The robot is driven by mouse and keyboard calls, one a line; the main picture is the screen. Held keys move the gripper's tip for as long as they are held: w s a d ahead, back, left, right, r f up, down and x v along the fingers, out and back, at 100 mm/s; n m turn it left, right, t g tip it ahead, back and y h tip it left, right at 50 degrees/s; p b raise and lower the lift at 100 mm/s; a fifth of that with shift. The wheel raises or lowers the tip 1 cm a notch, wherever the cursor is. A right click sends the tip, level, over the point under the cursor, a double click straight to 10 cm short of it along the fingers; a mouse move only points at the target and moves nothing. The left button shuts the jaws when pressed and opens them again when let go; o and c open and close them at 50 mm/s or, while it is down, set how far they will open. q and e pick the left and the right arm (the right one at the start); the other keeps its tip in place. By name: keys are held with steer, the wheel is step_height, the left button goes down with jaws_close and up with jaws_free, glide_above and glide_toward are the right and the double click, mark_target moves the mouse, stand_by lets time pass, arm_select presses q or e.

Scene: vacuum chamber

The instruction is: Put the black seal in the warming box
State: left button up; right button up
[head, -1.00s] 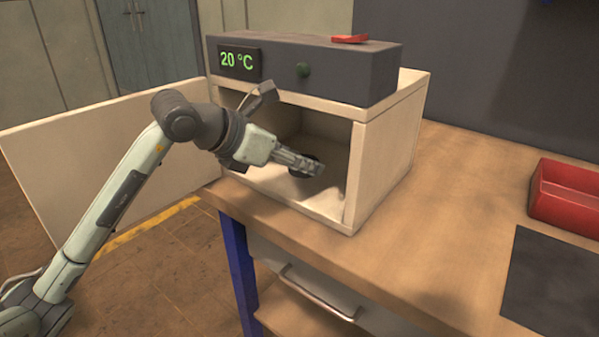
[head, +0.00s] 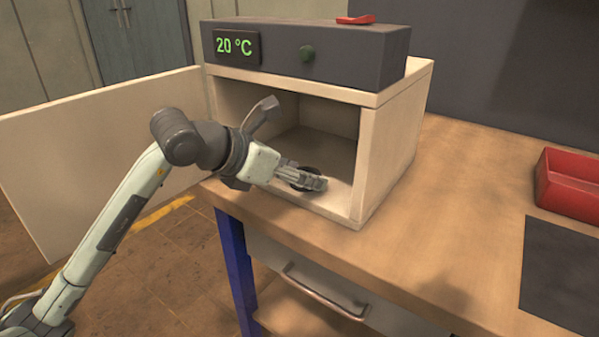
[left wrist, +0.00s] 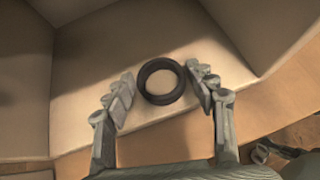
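The black seal (left wrist: 163,100) is a dark ring, lying flat on the floor of the warming box just inside its front opening. It also shows in the head view (head: 312,169), partly hidden by my fingers. The warming box (head: 396,150) is a pale wooden box with a dark control unit on top. My left gripper (head: 312,180) reaches in through the open front, low over the floor. In the left wrist view my left gripper (left wrist: 163,90) is open, one finger on each side of the seal, with small gaps.
The box's door (head: 105,150) stands wide open to the left. A red bin (head: 570,185) and dark mat (head: 560,275) lie right on the bench.

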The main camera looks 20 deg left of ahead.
arm_select(q)
steer(key=shift+o, duration=0.8)
steer(key=shift+r, duration=0.15)
steer(key=shift+s+a+r, duration=0.15)
steer(key=shift+s, duration=0.05)
steer(key=v, duration=1.1)
steer(key=shift+s, duration=0.2)
arm_select(e)
steer(key=shift+s+r, duration=0.25)
steer(key=shift+r, duration=0.25)
arm_select(q)
steer(key=shift+r, duration=0.1)
